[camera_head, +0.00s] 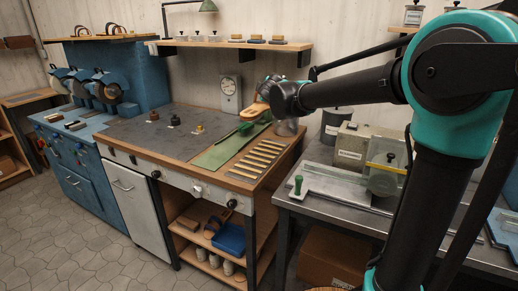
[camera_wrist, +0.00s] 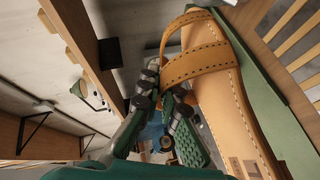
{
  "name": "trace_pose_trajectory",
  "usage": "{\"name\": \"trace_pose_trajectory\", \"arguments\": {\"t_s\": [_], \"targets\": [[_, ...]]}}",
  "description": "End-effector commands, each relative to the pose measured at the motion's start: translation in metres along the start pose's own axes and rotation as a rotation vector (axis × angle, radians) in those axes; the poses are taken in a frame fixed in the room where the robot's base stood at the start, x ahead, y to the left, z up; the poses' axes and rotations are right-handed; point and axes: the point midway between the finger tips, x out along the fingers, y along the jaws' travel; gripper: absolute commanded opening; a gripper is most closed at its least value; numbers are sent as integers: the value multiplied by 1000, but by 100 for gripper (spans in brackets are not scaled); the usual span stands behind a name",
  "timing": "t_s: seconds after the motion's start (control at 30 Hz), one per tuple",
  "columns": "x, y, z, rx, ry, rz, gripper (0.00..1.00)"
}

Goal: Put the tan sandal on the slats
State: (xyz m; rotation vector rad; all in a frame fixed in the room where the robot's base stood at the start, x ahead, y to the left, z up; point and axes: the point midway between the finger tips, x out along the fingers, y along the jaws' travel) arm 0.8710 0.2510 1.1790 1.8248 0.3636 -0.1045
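The tan sandal (camera_wrist: 222,95) fills the right half of the wrist view, with stitched straps and a pale sole. In the head view the sandal (camera_head: 254,111) is small, just below my gripper (camera_head: 264,92), and looks tilted above the green mat. In the wrist view my gripper (camera_wrist: 165,85) has its fingertips close together at the outer edge of the strap, seemingly closed on it. The exact contact is partly hidden. The wooden slats (camera_head: 262,158) lie in a row on the bench, nearer the front right; some also show in the wrist view (camera_wrist: 298,45).
A dial gauge (camera_head: 229,94) stands behind. A shelf (camera_head: 222,43) hangs above. The slats look bare.

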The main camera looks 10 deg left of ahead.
Motion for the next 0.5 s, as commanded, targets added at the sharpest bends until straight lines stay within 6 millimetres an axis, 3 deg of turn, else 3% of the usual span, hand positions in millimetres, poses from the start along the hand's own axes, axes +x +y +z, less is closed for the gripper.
{"name": "trace_pose_trajectory", "arguments": {"t_s": [0.17,0.5], "targets": [[6,-19,6,0,0,0,0],[27,-95,29,0,0,0,0]]}}
